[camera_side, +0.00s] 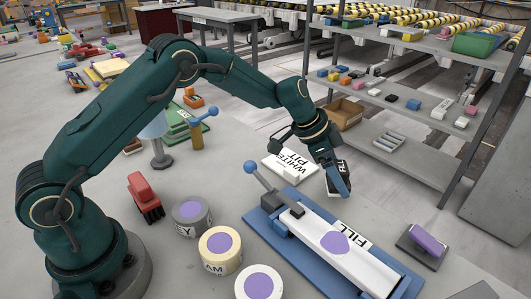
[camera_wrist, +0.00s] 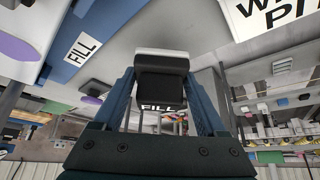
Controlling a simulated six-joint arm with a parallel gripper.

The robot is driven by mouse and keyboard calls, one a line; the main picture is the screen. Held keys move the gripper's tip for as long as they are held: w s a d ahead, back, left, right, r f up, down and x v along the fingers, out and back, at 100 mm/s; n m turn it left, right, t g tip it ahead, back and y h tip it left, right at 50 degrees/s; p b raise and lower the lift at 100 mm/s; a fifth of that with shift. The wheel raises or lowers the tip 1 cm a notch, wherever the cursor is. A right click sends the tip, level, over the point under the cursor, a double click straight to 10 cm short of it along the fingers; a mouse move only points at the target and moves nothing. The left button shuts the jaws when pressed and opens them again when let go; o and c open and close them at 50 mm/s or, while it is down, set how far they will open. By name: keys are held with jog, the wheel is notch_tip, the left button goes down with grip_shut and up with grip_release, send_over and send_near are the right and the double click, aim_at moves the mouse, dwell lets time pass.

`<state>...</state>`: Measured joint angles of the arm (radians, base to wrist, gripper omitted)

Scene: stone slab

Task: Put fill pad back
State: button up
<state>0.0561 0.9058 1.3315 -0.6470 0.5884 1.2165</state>
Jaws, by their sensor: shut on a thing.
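The fill pad (camera_side: 334,178), a small dark block with a white layer and a FILL label, is held in my gripper (camera_side: 341,184). In the wrist view the pad (camera_wrist: 161,78) sits between the two blue fingers, its label facing the camera. The gripper is shut on it, in the air behind the long white bar (camera_side: 345,251), which carries a FILL label and a purple disc. This bar lies on a blue base (camera_side: 262,224) with a blue-knobbed lever. A white plate lettered WHITE PI... (camera_side: 285,168) lies left of the gripper, its last letters partly hidden.
Three round tins with purple discs stand at the front: grey (camera_side: 191,216), cream (camera_side: 220,250) and white (camera_side: 259,284). A purple-handled block (camera_side: 427,243) is at right. A red tool (camera_side: 145,198) lies near my base. Shelving (camera_side: 400,150) stands behind.

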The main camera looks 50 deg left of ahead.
jog(key=shift+f, duration=1.05)
jog(key=shift+f, duration=0.1)
jog(key=o, duration=1.2)
jog(key=shift+o, duration=0.2)
